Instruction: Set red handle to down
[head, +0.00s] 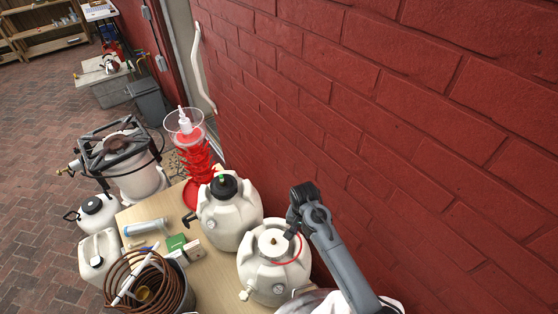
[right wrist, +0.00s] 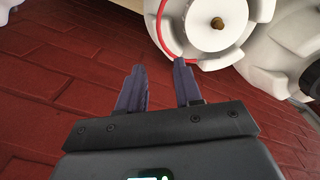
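A thin red handle (head: 298,252) curves over the right side of the top of a white jug (head: 262,282) at the table's wall side. In the right wrist view the red handle (right wrist: 161,36) arcs along the left edge of the jug's round white lid (right wrist: 205,27). My right gripper (head: 291,230) is above that edge of the jug, close to the handle. In its wrist view the two fingers (right wrist: 160,78) are apart with nothing between them, and the handle is beyond their tips. My left gripper is not in view.
A similar white jug with a black cap (head: 224,185) stands beside it. Behind are a red stacked piece (head: 196,160) and a clear funnel-like bowl. A copper coil (head: 150,283) is front left. The red brick wall (head: 400,130) runs close on the right.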

